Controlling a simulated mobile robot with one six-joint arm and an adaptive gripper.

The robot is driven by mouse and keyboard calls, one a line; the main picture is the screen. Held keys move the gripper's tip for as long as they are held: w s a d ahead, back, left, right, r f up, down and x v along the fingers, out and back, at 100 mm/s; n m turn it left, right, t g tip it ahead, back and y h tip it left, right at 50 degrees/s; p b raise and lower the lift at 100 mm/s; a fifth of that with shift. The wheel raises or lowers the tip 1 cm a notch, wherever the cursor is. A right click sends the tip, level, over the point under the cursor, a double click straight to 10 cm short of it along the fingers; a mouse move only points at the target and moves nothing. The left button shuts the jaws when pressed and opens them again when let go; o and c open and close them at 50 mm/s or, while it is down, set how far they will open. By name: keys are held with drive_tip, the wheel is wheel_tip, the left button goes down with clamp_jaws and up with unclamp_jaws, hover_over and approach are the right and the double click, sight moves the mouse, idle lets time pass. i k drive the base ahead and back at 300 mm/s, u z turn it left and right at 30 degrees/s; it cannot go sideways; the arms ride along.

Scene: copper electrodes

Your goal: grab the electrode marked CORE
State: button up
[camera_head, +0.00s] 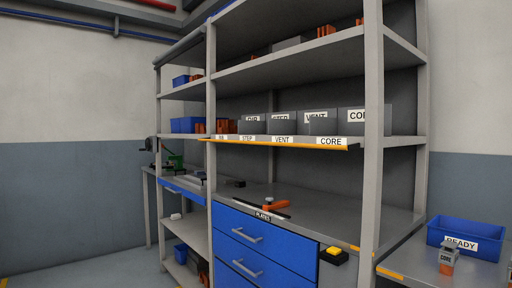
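A small grey and copper-coloured piece (448,257) with a label that seems to read CORE stands upright at the lower right. It is on a grey bench top (409,262), in front of a blue bin (440,226) labelled READY. A shelf position (331,141) is also labelled CORE, with a grey box (378,120) behind it whose CORE label is partly hidden by the rack post. Whether anything is in that box cannot be seen. My gripper is not in view.
The rack post (373,140) stands left of the bench. Blue drawers (262,250) and a worktop with an orange-handled tool (275,205) are in the rack. A yellow and black object (334,256) sits by the drawers. The bench front left of the labelled piece looks clear.

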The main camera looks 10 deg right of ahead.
sight(448, 258)
drive_tip(key=z, duration=1.3)
